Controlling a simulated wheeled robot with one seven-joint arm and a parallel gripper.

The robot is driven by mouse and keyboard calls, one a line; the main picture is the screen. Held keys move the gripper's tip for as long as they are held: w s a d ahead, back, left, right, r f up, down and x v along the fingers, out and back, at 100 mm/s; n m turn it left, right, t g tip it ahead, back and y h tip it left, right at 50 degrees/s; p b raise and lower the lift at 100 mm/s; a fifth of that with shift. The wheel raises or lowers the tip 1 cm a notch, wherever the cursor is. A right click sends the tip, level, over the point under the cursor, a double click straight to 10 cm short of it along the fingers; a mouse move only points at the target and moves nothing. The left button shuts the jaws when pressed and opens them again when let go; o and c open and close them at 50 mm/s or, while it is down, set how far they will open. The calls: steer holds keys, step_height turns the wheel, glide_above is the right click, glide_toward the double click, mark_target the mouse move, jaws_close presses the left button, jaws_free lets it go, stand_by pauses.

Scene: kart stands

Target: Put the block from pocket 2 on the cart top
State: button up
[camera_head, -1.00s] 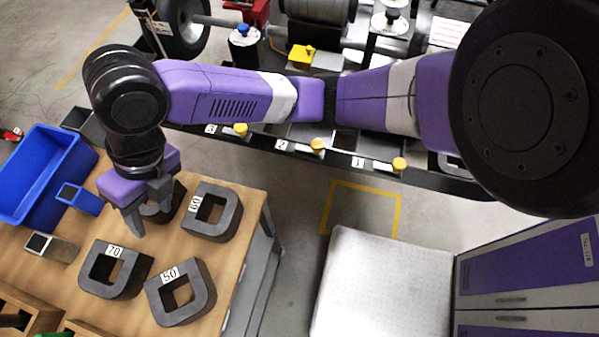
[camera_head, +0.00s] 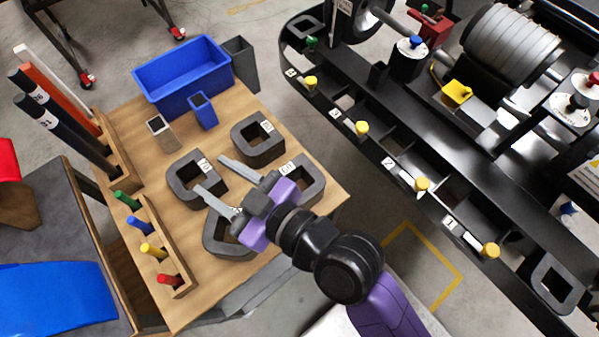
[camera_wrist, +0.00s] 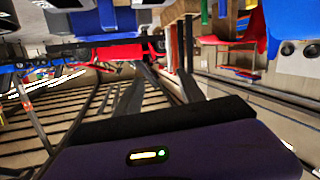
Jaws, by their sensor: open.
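The cart top (camera_head: 228,114) is a wooden surface at left centre in the head view. Several dark D-shaped blocks lie flat on it. One tagged block (camera_head: 251,152) lies near the blue bin; the 70 block (camera_head: 178,182) is to its left, another (camera_head: 313,188) to its right. A further block (camera_head: 212,238) is partly hidden under my gripper. My gripper (camera_head: 212,174) is open and empty above these blocks, fingers spread. The wrist view also shows nothing between its fingers (camera_wrist: 155,90). Pocket 2, labelled (camera_head: 389,164) on the black kart frame, shows a dark interior with no block clearly visible.
The blue bin (camera_head: 182,72), small blue holder (camera_head: 203,111) and grey holder (camera_head: 160,132) stand on the cart top. A rack of coloured handles (camera_head: 154,250) and upright rods (camera_head: 65,128) line its left side. The kart's yellow knobs (camera_head: 421,184) stick out. Floor lies between.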

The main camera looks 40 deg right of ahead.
steer(key=s+d+f+m+h, duration=0.1)
steer(key=s+d+m+h, duration=0.1)
steer(key=s+d, duration=0.5)
steer(key=s+d+f+m+h, duration=0.2)
steer(key=s+d, duration=0.5)
steer(key=s, duration=0.9)
steer(key=shift+s+d+f+m+g, duration=0.15)
steer(key=shift+s+d+m+g, duration=0.15)
steer(key=shift+m, duration=0.1)
steer(key=shift+w, duration=0.1)
steer(key=shift+f+b, duration=0.8)
